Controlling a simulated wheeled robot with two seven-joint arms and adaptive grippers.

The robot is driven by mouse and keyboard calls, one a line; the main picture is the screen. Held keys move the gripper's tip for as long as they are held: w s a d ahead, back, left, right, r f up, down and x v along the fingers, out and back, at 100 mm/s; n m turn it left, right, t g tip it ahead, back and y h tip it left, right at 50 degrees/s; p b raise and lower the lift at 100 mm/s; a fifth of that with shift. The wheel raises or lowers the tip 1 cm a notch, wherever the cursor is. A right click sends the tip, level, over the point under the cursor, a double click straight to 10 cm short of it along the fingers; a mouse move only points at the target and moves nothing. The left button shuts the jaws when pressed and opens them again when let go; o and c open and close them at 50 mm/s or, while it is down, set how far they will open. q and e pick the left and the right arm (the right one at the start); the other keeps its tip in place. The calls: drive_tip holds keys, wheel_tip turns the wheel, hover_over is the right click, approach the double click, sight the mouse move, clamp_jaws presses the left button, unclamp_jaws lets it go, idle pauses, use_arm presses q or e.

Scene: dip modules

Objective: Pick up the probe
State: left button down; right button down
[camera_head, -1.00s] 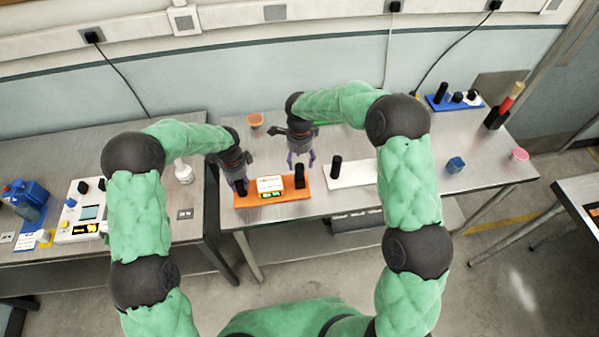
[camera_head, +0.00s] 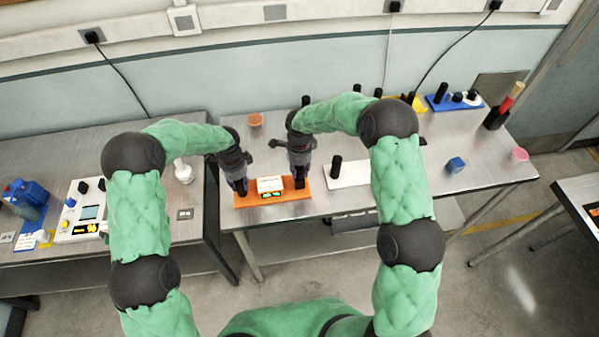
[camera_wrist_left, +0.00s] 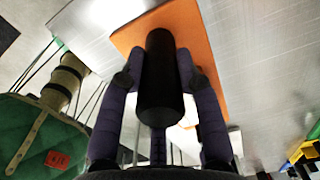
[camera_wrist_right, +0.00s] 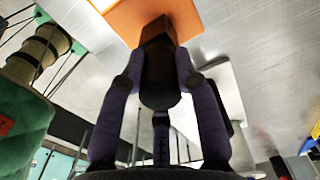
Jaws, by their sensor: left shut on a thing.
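An orange base (camera_head: 292,195) lies on the middle table with a white block and a green display on it. A black post stands at each end. My left gripper (camera_head: 240,189) is shut on the left black post, which shows between its fingers in the left wrist view (camera_wrist_left: 160,85). My right gripper (camera_head: 299,178) is down at the right black post. Its fingers lie on both sides of that post in the right wrist view (camera_wrist_right: 160,75); whether they press on it I cannot tell. No part is clearly recognisable as the probe.
A white base (camera_head: 350,176) with a black post (camera_head: 336,166) stands right of the orange base. An orange cup (camera_head: 254,119) is behind. A white meter box (camera_head: 85,215) stands on the left table.

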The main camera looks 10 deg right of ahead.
use_arm(q)
drive_tip(key=shift+f, duration=0.1)
use_arm(e)
wheel_tip(320, 180, up, 10)
idle(0.7)
use_arm(q)
drive_tip(key=c, duration=0.8)
unclamp_jaws()
drive_tip(key=shift+r, duration=0.2)
drive_tip(key=shift+r+p, duration=2.15)
drive_tip(key=shift+r, duration=1.5)
use_arm(e)
drive_tip(key=shift+r, duration=2.15)
